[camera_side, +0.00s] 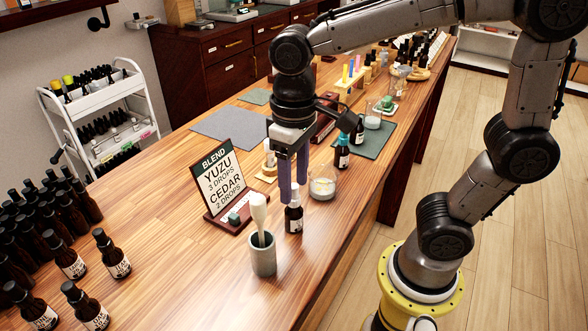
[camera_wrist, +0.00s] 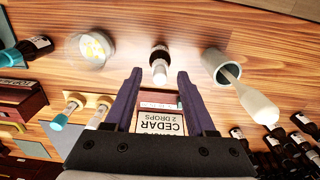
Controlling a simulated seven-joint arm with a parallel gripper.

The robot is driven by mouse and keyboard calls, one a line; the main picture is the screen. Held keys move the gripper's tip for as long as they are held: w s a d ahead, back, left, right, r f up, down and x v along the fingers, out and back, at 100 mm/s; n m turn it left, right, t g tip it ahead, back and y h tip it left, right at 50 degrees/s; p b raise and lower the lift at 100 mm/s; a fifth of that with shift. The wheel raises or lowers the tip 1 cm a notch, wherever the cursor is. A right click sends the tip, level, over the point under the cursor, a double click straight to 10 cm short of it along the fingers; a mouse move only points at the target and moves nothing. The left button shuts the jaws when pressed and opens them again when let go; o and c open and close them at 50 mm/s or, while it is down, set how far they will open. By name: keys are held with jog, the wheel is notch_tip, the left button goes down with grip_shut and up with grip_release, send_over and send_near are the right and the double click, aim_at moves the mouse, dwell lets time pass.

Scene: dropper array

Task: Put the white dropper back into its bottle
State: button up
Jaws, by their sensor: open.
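A small dark bottle (camera_side: 294,219) with a white label stands upright on the wooden table, just under my gripper. In the wrist view the bottle (camera_wrist: 160,53) has a pale white top (camera_wrist: 159,73), which looks like the white dropper's bulb in its neck; how far it is seated I cannot tell. My gripper (camera_side: 294,191) points down, with its fingers apart. In the wrist view the white top shows between the fingertips of my gripper (camera_wrist: 159,76), with gaps on both sides. The fingers hide part of the bottle's top in the side view.
A grey cup (camera_side: 262,256) holding a white bulb-ended stick (camera_side: 259,212) stands close in front of the bottle. A glass jar (camera_side: 322,184) stands behind it. A recipe sign (camera_side: 219,181) and a teal-topped bottle (camera_side: 342,153) are nearby. Several bottles crowd the left.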

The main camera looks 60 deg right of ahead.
notch_tip(320, 180, up, 15)
jog(key=s+d, duration=0.2)
jog(key=s+d+f+t, duration=0.2)
jog(key=s+f, duration=0.1)
jog(key=f, duration=0.3)
jog(key=s+d+f+t, duration=0.3)
jog(key=f, duration=0.4)
jog(key=shift+s+d+t, duration=0.3)
jog(key=shift+s+d, duration=0.05)
